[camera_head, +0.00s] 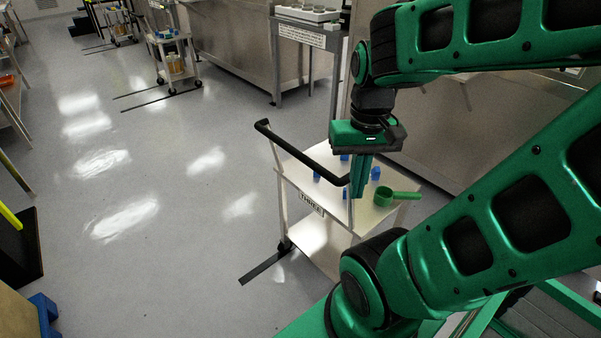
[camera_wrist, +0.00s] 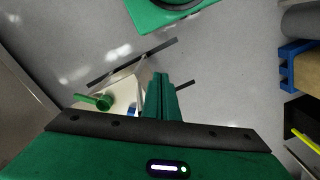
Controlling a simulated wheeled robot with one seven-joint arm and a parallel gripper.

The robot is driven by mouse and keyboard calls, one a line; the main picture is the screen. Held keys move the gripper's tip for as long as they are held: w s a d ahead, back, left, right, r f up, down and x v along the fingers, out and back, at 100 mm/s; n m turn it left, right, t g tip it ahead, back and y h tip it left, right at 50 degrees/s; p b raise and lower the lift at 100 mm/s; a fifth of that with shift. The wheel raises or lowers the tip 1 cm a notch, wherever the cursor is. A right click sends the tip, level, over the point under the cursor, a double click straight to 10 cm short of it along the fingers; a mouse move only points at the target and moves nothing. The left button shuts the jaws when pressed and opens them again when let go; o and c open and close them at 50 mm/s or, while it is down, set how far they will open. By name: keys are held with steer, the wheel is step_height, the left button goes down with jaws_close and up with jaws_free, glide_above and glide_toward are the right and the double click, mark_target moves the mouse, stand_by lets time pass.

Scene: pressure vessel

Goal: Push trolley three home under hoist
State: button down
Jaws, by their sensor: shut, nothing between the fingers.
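Trolley three (camera_head: 313,222) is a small white trolley with a "THREE" label on its near edge and a black push handle (camera_head: 300,154) at its left end. Several blue pieces and a green scoop-like item (camera_head: 396,195) sit on its top. My gripper (camera_head: 360,190) is shut and points down over the trolley's near side, close to the handle's near end; I cannot tell whether it touches. The wrist view shows the shut fingers (camera_wrist: 161,85) beside the trolley's white top (camera_wrist: 122,92). My arm hides part of the trolley's right side. I cannot make out a hoist.
Black floor strips (camera_head: 264,265) lie by the trolley's wheels. A steel bench (camera_head: 235,45) runs behind. Two more trolleys, the nearer one (camera_head: 174,60) included, stand at the back left.

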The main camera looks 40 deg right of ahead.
steer(key=w+a+f+n+t+h, duration=0.1)
steer(key=w+a+n+t, duration=0.2)
steer(key=w, duration=0.8)
steer(key=w+a+f+n+t, duration=0.1)
steer(key=w+a+n, duration=0.2)
steer(key=w+a, duration=0.55)
steer(key=w+d+f+h, duration=0.1)
steer(key=w+d+f, duration=0.6)
steer(key=f, duration=0.3)
steer(key=w+d+f+h, duration=0.2)
steer(key=w+d+f, duration=0.5)
steer(key=f, duration=0.3)
steer(key=w+d+f+t+h, duration=0.1)
steer(key=w+d+f, duration=0.6)
steer(key=f, duration=0.4)
steer(key=shift+w+h, duration=0.3)
steer(key=shift+w, duration=0.1)
